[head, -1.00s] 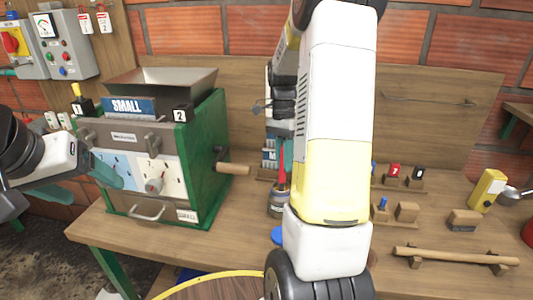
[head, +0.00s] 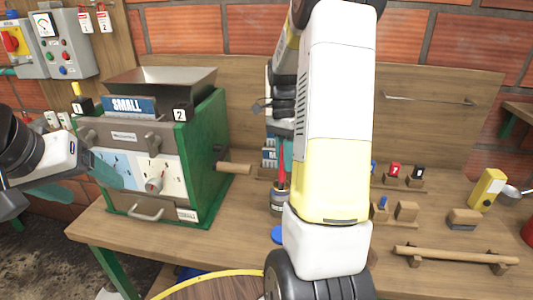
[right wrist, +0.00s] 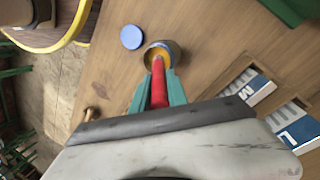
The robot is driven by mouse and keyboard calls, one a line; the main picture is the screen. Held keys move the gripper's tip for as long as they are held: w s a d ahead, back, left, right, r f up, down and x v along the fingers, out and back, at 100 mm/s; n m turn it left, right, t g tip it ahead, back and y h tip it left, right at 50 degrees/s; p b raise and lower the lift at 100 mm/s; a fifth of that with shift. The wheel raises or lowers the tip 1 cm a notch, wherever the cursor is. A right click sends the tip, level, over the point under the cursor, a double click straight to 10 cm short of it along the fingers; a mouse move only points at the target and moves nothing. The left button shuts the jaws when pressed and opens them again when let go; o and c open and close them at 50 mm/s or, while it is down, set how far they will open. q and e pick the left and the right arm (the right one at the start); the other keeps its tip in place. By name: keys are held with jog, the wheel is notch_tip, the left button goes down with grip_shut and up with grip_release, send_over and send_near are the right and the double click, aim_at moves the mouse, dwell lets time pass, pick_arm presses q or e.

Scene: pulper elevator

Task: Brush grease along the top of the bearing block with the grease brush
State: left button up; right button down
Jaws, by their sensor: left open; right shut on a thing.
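The red-handled grease brush (right wrist: 159,84) is held between the teal fingers of my right gripper (right wrist: 160,91) in the right wrist view. Its lower end reaches the open grease tin (right wrist: 172,50), which holds orange-yellow grease; the bristles cannot be made out. In the head view the brush (head: 281,165) stands roughly upright at the tin (head: 277,200), partly hidden by my right arm. My left gripper (head: 92,182) is open and empty in front of the green pulper (head: 205,150). Black blocks marked 1 (head: 83,105) and 2 (head: 181,114) sit on the pulper; I cannot tell which part is the bearing block.
A blue lid (right wrist: 131,37) lies beside the tin. Signs M (right wrist: 247,88) and L (right wrist: 290,128) are nearby. A wooden handle (head: 234,168) sticks out from the pulper's side. Small blocks and a wooden rod (head: 455,256) occupy the bench's right side.

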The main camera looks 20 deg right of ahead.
jog(key=shift+r, duration=3.45)
